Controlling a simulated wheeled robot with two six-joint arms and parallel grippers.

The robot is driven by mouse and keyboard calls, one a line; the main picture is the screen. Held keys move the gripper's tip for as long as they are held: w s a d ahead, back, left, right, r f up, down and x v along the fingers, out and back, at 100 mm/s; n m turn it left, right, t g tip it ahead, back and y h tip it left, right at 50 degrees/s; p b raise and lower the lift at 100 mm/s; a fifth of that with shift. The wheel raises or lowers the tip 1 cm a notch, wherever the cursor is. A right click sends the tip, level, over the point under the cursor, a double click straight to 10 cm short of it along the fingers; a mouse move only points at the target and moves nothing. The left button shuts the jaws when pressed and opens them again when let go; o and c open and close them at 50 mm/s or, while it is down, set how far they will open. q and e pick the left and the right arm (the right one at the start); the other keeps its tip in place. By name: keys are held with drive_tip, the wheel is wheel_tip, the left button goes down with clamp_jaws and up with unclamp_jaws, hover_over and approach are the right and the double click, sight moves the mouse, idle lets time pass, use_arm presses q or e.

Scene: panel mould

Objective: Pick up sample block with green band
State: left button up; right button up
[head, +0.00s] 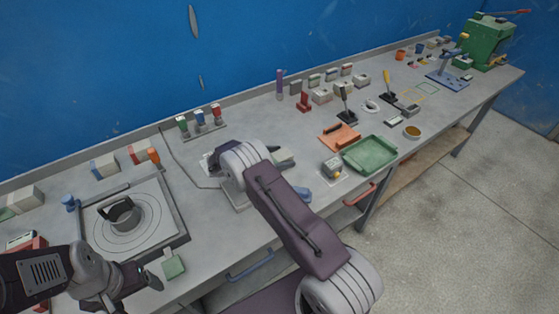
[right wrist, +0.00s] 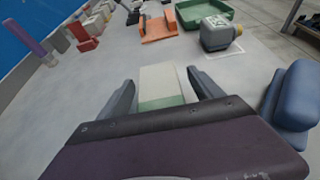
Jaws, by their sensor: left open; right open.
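A pale block with a green band (right wrist: 162,87) lies between the two fingers of my right gripper (right wrist: 160,88) in the right wrist view. The fingers are open, one on each side, with a visible gap on the left; contact on the right is unclear. The lower part of the block is hidden by my gripper body. My left gripper (head: 132,287) is open and empty at the lower left, near a small green pad (head: 174,266).
A blue object (right wrist: 291,95) stands close on the right in the wrist view. A turntable plate (head: 140,225) is at left.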

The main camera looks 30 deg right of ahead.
sight(285, 152)
drive_tip(key=shift+x, duration=1.35)
use_arm(q)
drive_tip(key=shift+r, duration=0.25)
use_arm(e)
drive_tip(key=shift+a, duration=0.1)
clamp_jaws()
drive_tip(key=shift+w+r, duration=0.1)
drive_tip(key=shift+r, duration=0.5)
use_arm(q)
drive_tip(key=shift+f, duration=0.3)
use_arm(e)
wheel_tip(285, 152, up, 3)
drive_tip(key=shift+r, duration=0.1)
use_arm(q)
drive_tip(key=shift+f+b, duration=0.45)
drive_tip(key=shift+b, duration=0.2)
use_arm(e)
drive_tip(key=s+d+r, duration=0.3)
drive_tip(key=d+r, duration=0.3)
drive_tip(key=d, duration=0.5)
drive_tip(key=shift+d+r, duration=0.15)
drive_tip(key=shift+r, duration=0.2)
